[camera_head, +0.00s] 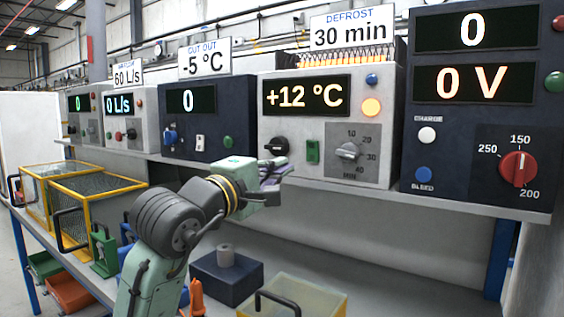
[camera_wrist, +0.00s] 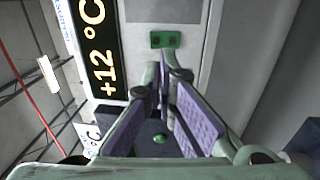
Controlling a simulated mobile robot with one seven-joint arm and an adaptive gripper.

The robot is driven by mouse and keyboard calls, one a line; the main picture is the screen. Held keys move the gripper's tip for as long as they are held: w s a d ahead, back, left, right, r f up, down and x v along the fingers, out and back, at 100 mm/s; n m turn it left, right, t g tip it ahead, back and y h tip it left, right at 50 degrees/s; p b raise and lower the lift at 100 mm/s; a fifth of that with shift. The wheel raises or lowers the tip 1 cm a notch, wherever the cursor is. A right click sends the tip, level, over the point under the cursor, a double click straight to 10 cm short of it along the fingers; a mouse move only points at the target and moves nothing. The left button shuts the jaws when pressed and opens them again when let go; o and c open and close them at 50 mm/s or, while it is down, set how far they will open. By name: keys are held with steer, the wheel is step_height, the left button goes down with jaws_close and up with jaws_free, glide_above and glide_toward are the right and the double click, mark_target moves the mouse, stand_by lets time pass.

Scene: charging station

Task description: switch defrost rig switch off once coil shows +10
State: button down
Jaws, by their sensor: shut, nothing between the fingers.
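The defrost rig (camera_head: 320,175) is a light box under a "DEFROST 30 min" sign. Its display (camera_head: 307,95) reads +12 °C; it also shows sideways in the wrist view (camera_wrist: 97,55). A green rocker switch (camera_head: 312,151) sits low on its front, beside a black knob (camera_head: 276,146). The switch also shows in the wrist view (camera_wrist: 165,40), just beyond the fingertips. My gripper (camera_head: 283,168) is shut and empty, in front of the rig's lower left part, apart from the switch as far as I can tell. In the wrist view, my fingertips (camera_wrist: 165,80) come together below the switch.
An amber lamp (camera_head: 371,107) glows on the rig, above a minute dial (camera_head: 347,151). A dark box (camera_head: 490,150) reading 0 V stands right; a cut-out box (camera_head: 195,125) stands left. Yellow-framed cages (camera_head: 97,182) and a dark block (camera_head: 226,277) rest on the bench below.

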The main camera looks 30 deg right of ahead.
mark_target(313, 147)
steer(key=p+x, duration=0.3)
steer(key=x, duration=0.7)
steer(key=shift+r, duration=0.15)
steer(key=shift+x, duration=0.8)
steer(key=shift+d+r+p, duration=0.1)
steer(key=shift+d+p, duration=0.05)
steer(key=shift+p, duration=0.4)
steer(key=shift+w+d, duration=0.1)
steer(key=shift+w, duration=0.05)
